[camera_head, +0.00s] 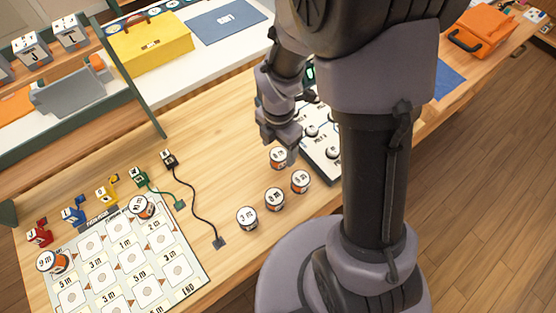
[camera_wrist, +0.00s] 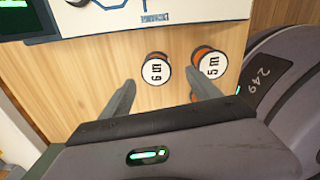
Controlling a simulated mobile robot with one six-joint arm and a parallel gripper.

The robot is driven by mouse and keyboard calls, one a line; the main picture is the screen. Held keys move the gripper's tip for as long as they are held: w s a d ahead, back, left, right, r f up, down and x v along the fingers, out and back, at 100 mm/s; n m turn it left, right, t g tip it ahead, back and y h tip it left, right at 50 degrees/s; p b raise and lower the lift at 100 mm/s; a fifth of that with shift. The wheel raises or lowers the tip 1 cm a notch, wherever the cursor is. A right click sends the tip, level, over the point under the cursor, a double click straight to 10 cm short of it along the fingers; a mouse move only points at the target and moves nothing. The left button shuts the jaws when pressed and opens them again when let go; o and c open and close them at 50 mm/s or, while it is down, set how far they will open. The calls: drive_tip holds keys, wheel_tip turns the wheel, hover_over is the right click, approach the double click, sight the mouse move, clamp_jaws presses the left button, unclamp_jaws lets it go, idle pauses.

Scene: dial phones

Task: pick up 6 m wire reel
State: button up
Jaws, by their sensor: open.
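The 6 m wire reel (camera_wrist: 156,69) has a white top and an orange-brown side. In the wrist view it lies just ahead of and between the fingertips of my gripper (camera_wrist: 161,79), which is open and empty. In the head view my gripper (camera_head: 281,138) is above the reel (camera_head: 278,157) nearest it, beside the dark-edged panel; that reel's label is hard to read there. The 5 m reel (camera_wrist: 211,63) is to the right in the wrist view, close to my right fingertip. I cannot tell whether they touch.
More reels stand nearby, including the 3 m one (camera_head: 247,217). A panel (camera_head: 320,148) borders the reels. A black cable (camera_head: 195,192) lies to the left. The numbered board (camera_head: 110,260) holds two reels, one marked 9 m (camera_head: 52,261). Bare wood (camera_head: 225,145) lies left of my gripper.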

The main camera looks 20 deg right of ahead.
sight(278, 154)
drive_tip(key=f+b, duration=0.1)
drive_tip(key=f, duration=0.1)
drive_tip(key=f+b, duration=0.2)
drive_tip(key=f, duration=0.1)
drive_tip(key=shift+w+d+f, duration=0.1)
drive_tip(key=shift+w+f, duration=0.2)
drive_tip(key=shift+w, duration=0.1)
drive_tip(key=shift+r, duration=0.2)
drive_tip(key=c, duration=1.5)
drive_tip(key=shift+r, duration=0.15)
drive_tip(key=shift+c, duration=0.2)
